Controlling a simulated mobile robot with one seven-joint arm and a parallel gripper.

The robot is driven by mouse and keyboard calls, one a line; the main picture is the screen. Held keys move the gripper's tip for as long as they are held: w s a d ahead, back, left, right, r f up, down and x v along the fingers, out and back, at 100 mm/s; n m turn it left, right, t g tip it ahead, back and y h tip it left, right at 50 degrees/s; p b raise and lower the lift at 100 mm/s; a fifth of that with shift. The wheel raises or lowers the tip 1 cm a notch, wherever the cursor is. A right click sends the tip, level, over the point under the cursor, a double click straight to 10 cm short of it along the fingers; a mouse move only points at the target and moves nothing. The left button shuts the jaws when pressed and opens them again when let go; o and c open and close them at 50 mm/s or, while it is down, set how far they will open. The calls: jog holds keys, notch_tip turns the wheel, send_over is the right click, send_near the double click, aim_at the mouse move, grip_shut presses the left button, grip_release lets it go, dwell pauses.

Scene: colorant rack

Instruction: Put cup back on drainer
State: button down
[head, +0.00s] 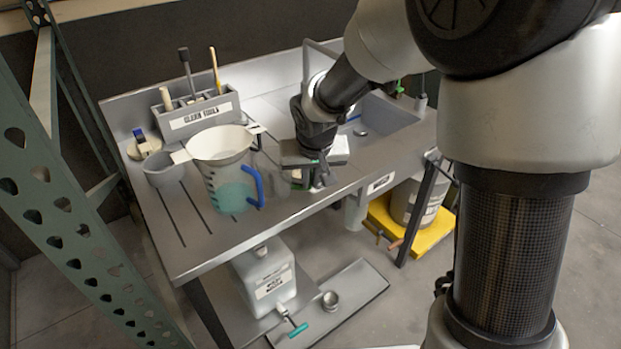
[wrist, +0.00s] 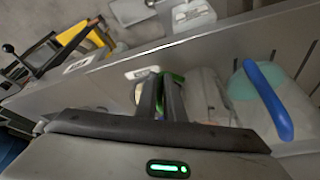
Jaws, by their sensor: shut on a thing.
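My gripper (head: 318,182) is low over the steel bench, right of the blue-handled jug. The pinched part is mostly hidden, and I cannot tell whether the cup touches the bench. The drainer, a slotted steel surface (head: 172,222), is at the bench's left end.
A jug (head: 229,190) of teal liquid with a white funnel (head: 220,143) on top stands on the drainer's right side. A grey scoop-like cup (head: 160,169) and a tool rack (head: 201,118) are behind. The drainer's front left is clear.

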jog(key=shift+f, duration=0.2)
jog(key=c, duration=1.9)
grip_release()
jog(key=shift+r, duration=0.1)
jog(key=shift+o, duration=0.2)
jog(key=shift+r, duration=0.35)
jog(key=p+v, duration=0.3)
jog(key=v, duration=0.8)
jog(key=s+d+r, duration=0.2)
jog(key=s+d, duration=0.1)
jog(key=s, duration=0.3)
jog(key=s+d+r, duration=0.3)
jog(key=s+d, duration=0.1)
jog(key=s, duration=0.3)
jog(key=s+d+r+m+t, duration=0.1)
jog(key=s+d+r, duration=0.1)
jog(key=s+d, duration=0.2)
jog(key=s, duration=0.3)
jog(key=shift+s, duration=0.2)
jog(key=shift+d+r, duration=0.1)
jog(key=shift+r, duration=0.05)
